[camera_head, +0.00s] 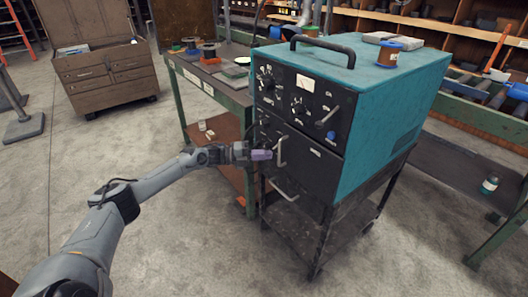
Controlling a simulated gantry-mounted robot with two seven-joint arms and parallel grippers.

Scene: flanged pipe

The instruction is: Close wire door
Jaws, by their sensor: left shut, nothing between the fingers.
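A teal welding machine (385,85) with a black front stands in the middle of the head view. Its lower front panel (318,160), probably the wire door, looks nearly flush with the front; I cannot tell whether it is fully shut. A light vertical handle (283,150) is on the lower front, and another light handle (285,191) is below it. My left gripper (263,155), with purple fingertips, is shut and empty just left of the upper handle. I cannot tell whether it touches it. My right gripper is not in view.
The machine stands on a dark metal cart (345,228). A green workbench (215,90) with spools is close behind it on the left. A brown tool chest (107,75) is at the back left. The concrete floor (200,240) in front is clear.

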